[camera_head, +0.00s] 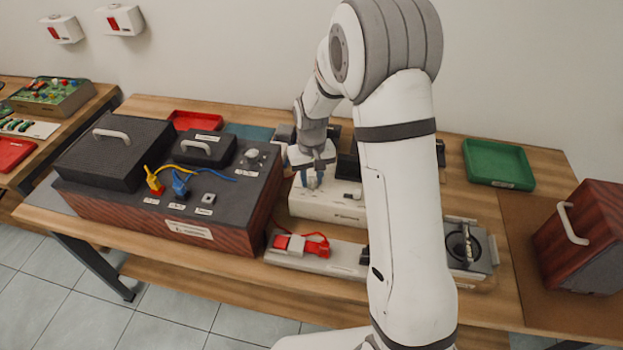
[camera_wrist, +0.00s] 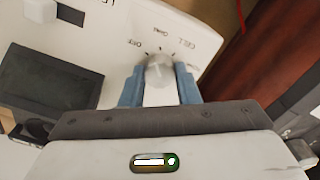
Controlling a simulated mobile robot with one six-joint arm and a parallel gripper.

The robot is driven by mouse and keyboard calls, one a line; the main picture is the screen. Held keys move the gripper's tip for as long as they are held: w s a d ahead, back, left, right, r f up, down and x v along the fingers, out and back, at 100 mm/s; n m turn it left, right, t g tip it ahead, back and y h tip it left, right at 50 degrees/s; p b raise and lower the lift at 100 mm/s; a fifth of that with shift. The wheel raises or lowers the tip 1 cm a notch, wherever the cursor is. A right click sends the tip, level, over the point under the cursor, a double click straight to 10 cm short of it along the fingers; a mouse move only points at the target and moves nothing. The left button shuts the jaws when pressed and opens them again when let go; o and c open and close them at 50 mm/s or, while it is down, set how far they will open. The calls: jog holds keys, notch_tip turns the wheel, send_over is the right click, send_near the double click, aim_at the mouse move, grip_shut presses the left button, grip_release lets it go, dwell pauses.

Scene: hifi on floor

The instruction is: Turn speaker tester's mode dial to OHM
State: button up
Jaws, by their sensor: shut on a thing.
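The speaker tester is a white box (camera_head: 330,207) on the table, in the middle of the head view. Its top panel (camera_wrist: 100,45) fills the left and middle of the wrist view. The grey mode dial (camera_wrist: 160,70) sits between the blue fingers of my gripper (camera_wrist: 160,78), which is shut on it. Small labels stand around the dial, with OFF at upper left and another ending in CELL at upper right; the label between them is small. I cannot tell which mark the dial points to. In the head view my gripper (camera_head: 312,180) points down onto the tester and hides the dial.
A dark-topped wooden hifi unit (camera_head: 185,205) stands to the left. A power strip (camera_head: 315,255) with a red plug lies in front of the tester. A green tray (camera_head: 498,163) and a wooden speaker (camera_head: 585,237) are to the right. My arm hides part of the table.

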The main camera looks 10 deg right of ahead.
aim_at(312, 180)
jog(key=shift+m+b, duration=0.35)
jog(key=shift+m, duration=0.95)
jog(key=o, duration=1)
jog(key=shift+r, duration=3.9)
